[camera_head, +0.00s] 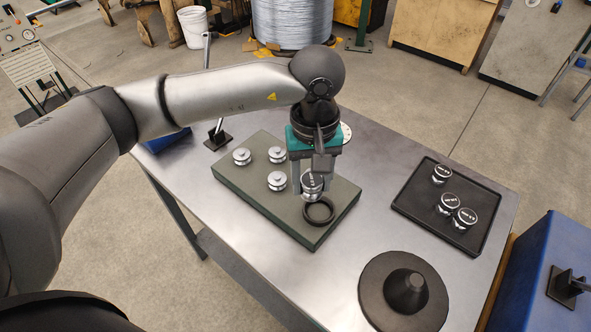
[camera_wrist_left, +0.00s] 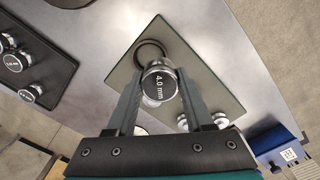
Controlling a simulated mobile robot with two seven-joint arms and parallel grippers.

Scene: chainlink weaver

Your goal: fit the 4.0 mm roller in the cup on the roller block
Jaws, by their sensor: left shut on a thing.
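My left gripper (camera_head: 311,186) is shut on the 4.0 mm roller (camera_head: 312,181), a silver roller with a dark labelled top; its "4.0 mm" label reads clearly in the left wrist view (camera_wrist_left: 159,86). The roller block (camera_head: 255,202) is a dark green slab on the table. Its empty cup, a black ring (camera_head: 319,220), lies at the block's near right corner and also shows in the left wrist view (camera_wrist_left: 151,46). The roller overlaps the ring's far edge in the head view and does not sit centred in it. Its exact height is unclear. My right gripper is out of view.
Several silver rollers, such as one at the block's left (camera_head: 242,156), stand on the block. A black tray (camera_head: 416,210) at right holds three labelled rollers. A dark round base with a cone (camera_head: 380,300) stands at the front. Bare table lies between block and tray.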

